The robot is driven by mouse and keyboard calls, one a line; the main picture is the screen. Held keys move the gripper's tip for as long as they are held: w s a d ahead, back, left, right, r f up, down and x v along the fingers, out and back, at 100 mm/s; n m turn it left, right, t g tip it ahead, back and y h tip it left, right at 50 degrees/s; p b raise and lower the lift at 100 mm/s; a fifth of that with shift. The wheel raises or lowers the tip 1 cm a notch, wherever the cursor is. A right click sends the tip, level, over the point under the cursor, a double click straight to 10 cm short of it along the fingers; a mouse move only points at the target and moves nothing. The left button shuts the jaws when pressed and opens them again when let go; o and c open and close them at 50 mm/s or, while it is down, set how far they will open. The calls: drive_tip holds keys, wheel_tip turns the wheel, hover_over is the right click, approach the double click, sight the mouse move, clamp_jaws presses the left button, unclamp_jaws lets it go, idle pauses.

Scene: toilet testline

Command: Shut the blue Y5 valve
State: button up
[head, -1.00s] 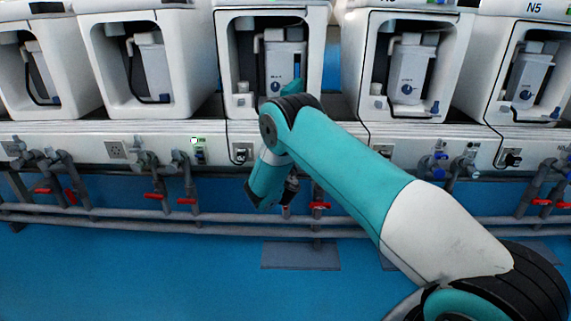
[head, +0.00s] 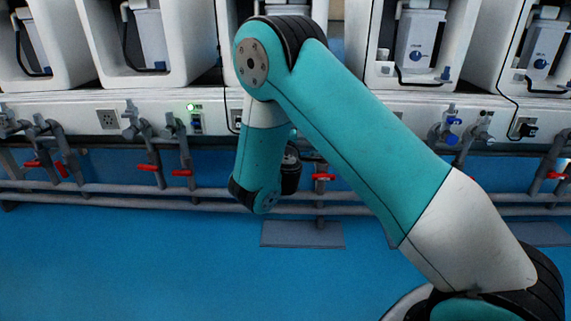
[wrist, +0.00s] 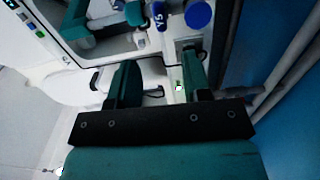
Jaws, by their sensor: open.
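In the wrist view, a small blue part marked Y5 (wrist: 158,17) shows at the top, beside a round blue disc (wrist: 198,15). I cannot tell how the Y5 valve is turned. My gripper (wrist: 160,66) is open, with two teal fingers apart and no object visible between them. The Y5 part lies beyond the fingertips, apart from them. In the head view the fingers are hidden behind my arm. Blue valve handles (head: 451,138) show there on the wall ledge to the right; I cannot tell whether one is Y5.
White test booths line the back above a white ledge with sockets (head: 107,119) and a lit green indicator (head: 191,107). Grey pipes with red handles (head: 324,177) run below the ledge. The blue floor (head: 130,265) in front is clear.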

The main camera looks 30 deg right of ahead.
drive_tip(key=b+v, duration=0.4)
drive_tip(key=v, duration=0.1)
drive_tip(key=shift+b, duration=0.35)
drive_tip(key=shift+r, duration=0.1)
